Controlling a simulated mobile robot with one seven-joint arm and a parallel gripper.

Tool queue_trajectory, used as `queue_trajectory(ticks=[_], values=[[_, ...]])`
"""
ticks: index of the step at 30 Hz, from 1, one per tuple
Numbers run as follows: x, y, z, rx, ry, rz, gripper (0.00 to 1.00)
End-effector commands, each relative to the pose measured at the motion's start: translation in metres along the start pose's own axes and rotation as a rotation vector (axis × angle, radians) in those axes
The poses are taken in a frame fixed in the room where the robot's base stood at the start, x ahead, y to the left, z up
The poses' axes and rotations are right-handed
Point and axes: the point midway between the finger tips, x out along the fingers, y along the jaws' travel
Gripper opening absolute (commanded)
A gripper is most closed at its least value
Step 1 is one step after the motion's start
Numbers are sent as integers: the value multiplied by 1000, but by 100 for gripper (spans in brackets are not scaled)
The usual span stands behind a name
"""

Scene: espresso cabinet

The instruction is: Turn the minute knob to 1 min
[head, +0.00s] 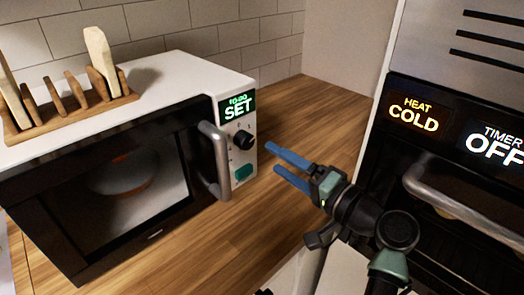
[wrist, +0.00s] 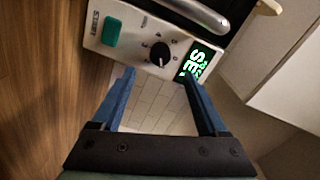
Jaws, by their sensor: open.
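The minute knob (head: 244,139) is a black round dial on the white front panel of the microwave, below a small display (head: 238,106) that reads "SET" in green. In the wrist view the knob (wrist: 160,53) has a light pointer line, with small marks around it. My gripper (head: 272,161) has two blue fingers, open and empty. In the head view the fingertips are to the right of the knob and a little below it, apart from it. In the wrist view the knob lies beyond the fingertips (wrist: 160,82), between their lines.
A teal button (head: 244,171) is below the knob, and a metal door handle (head: 216,160) is left of it. A wooden rack (head: 70,105) stands on the microwave. An oven with "HEAT COLD" and "TIMER OFF" displays (head: 413,113) is at the right. The wooden counter (head: 310,110) behind my gripper is clear.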

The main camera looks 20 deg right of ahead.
Motion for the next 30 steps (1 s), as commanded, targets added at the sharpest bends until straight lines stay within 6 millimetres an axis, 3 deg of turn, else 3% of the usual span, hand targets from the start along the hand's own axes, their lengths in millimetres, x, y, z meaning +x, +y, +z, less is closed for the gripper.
queue_trajectory(ticks=[3,10,26,30], values=[[-22,1,0,0,3,2,76],[-40,0,0,1,1,0,76],[-41,0,0,1,0,0,76],[-26,-20,1,-72,6,26,76]])
